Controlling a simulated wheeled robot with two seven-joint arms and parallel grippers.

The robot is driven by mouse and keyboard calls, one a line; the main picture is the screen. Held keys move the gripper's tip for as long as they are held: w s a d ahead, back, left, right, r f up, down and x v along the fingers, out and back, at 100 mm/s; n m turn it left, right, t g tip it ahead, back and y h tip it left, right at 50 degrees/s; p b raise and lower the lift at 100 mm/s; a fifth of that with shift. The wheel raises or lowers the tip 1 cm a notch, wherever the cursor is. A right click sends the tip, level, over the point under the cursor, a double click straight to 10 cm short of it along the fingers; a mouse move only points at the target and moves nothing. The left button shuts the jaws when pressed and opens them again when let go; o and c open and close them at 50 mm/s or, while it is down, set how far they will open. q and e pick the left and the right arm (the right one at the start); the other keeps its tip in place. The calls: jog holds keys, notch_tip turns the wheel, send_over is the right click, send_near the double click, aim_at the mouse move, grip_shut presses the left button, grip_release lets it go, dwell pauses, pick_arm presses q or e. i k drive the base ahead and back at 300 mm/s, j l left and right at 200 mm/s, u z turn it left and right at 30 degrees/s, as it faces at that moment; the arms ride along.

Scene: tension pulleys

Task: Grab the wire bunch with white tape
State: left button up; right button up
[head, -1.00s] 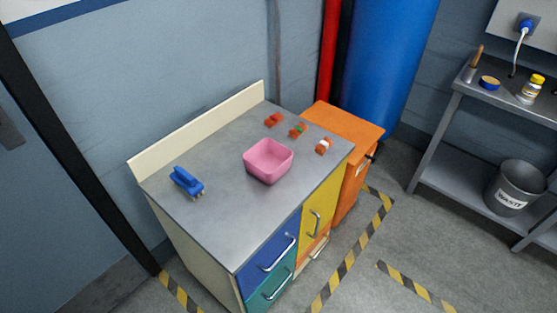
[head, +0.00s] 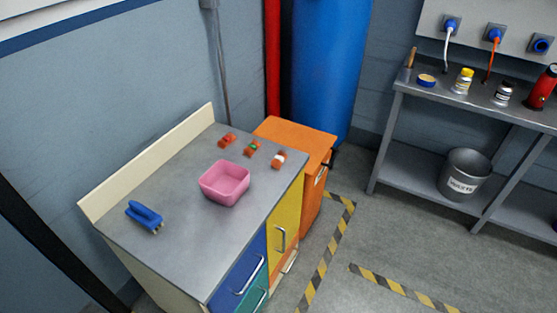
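In the head view, a small orange wire bunch with white tape (head: 279,159) lies on the grey cabinet top near its right edge. A wire bunch with green tape (head: 252,149) lies just left of it. A third wire bunch, all red-orange (head: 227,140), lies further left towards the back. The three lie apart from one another, behind a pink bin (head: 207,189). Neither of my grippers is in view.
A blue brush-like tool (head: 144,215) lies at the left of the cabinet top (head: 190,245). An orange cabinet (head: 300,136) stands behind. At right, a metal shelf (head: 440,100) holds bottles, with a waste bucket (head: 464,174) below. Striped floor tape (head: 330,250) marks open floor.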

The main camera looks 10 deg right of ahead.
aim_at(280, 158)
jog(key=i+l+u, duration=0.1)
jog(key=u, duration=0.6)
jog(key=l+u, duration=0.4)
jog(key=l, duration=0.35)
jog(key=l+u, duration=0.35)
jog(key=l, duration=0.95)
jog(key=k+l+u, duration=0.1)
jog(key=l, duration=0.5)
jog(key=k+l, duration=0.1)
jog(key=l, duration=1.05)
jog(key=k+u, duration=0.05)
